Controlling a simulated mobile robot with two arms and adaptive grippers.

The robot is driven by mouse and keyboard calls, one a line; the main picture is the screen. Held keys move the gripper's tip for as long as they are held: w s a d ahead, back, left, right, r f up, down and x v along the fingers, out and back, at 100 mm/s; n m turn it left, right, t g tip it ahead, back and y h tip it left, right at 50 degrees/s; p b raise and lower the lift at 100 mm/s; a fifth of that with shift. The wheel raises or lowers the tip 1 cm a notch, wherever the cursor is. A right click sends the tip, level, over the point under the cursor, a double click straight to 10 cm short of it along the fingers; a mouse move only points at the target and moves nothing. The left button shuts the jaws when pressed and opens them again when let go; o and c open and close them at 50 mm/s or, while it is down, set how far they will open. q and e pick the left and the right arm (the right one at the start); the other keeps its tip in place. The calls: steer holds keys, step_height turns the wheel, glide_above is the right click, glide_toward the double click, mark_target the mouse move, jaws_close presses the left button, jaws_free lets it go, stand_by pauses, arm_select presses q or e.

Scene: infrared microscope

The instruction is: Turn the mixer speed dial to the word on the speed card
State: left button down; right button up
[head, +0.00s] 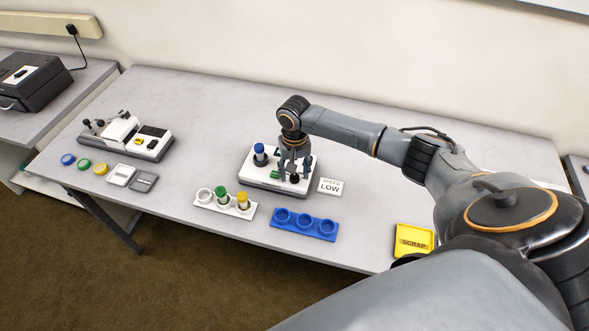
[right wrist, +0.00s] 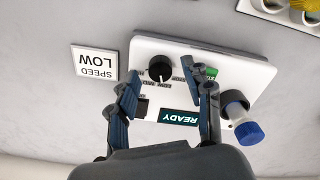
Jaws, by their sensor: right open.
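The mixer (head: 252,179) is a white box on a dark base. Its black speed dial (right wrist: 160,67) has small labels along its lower edge; its setting is too small to read surely. The speed card (head: 330,187) lies just right of the mixer and reads "SPEED LOW"; it shows upside down in the right wrist view (right wrist: 94,62). My right gripper (head: 294,172) points down over the mixer's right part. In the right wrist view its open fingers (right wrist: 160,70) stand on either side of the dial, with visible gaps. My left gripper is not in view.
The mixer also bears a blue-capped vial (right wrist: 240,120), a green button (right wrist: 211,71) and a "READY" screen (right wrist: 180,117). A white rack (head: 225,208) with vials, a blue rack (head: 303,224) and a yellow scrap tray (head: 414,240) stand nearer the front edge. An instrument (head: 125,137) stands left.

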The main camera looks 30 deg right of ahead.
mark_target(295, 176)
step_height(295, 176, up, 11)
stand_by(0.3)
stand_by(0.4)
